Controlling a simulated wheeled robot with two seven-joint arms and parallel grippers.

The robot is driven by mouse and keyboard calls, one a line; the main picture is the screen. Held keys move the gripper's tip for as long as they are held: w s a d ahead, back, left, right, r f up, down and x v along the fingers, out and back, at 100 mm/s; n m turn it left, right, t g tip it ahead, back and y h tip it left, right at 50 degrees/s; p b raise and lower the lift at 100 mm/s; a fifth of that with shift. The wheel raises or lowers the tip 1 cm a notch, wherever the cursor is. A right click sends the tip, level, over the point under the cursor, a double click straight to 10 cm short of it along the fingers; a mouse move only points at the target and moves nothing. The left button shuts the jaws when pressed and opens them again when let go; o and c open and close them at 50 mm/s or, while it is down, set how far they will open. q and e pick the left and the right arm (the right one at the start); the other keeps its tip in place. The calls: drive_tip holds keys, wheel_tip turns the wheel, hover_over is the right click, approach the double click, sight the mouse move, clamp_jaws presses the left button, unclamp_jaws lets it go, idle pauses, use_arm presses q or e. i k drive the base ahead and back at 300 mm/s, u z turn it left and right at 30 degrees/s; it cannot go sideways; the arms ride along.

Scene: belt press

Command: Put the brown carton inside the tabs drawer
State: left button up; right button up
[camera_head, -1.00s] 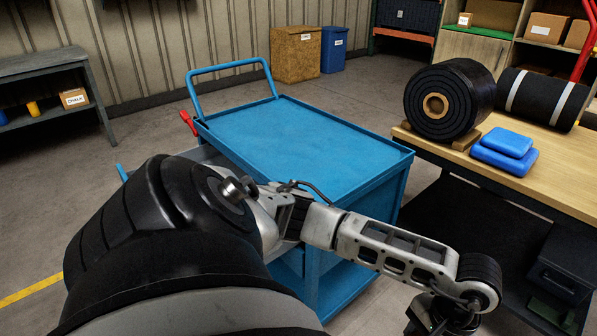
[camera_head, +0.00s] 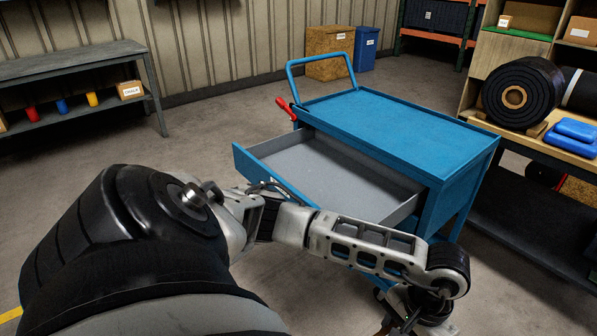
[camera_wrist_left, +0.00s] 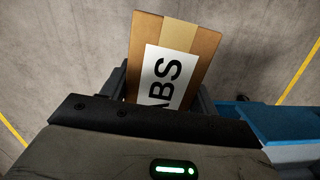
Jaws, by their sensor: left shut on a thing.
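The brown carton (camera_wrist_left: 200,45) fills the top middle of the left wrist view, with tan tape and a white label (camera_wrist_left: 163,78) reading "ABS", its first part hidden. My left gripper (camera_wrist_left: 160,98) is shut on the carton, a finger on each side. In the head view my left gripper (camera_head: 415,310) hangs at the bottom edge, partly cut off, in front of the cart; the carton is not clear there. An open drawer (camera_head: 320,165) sticks out of the blue cart (camera_head: 400,122), grey and empty where I see it. My left arm hides part of its front. My right gripper is not in view.
The cart's top is bare; a red handle (camera_head: 286,108) sits at its left corner. A workbench (camera_head: 545,135) with a black roll (camera_head: 522,92) and blue pads stands at right. A grey shelf (camera_head: 75,65) with cups and a box is at left. Open floor lies between.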

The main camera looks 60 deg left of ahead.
sight(319, 185)
drive_tip(key=u, duration=1.35)
drive_tip(key=i, duration=0.2)
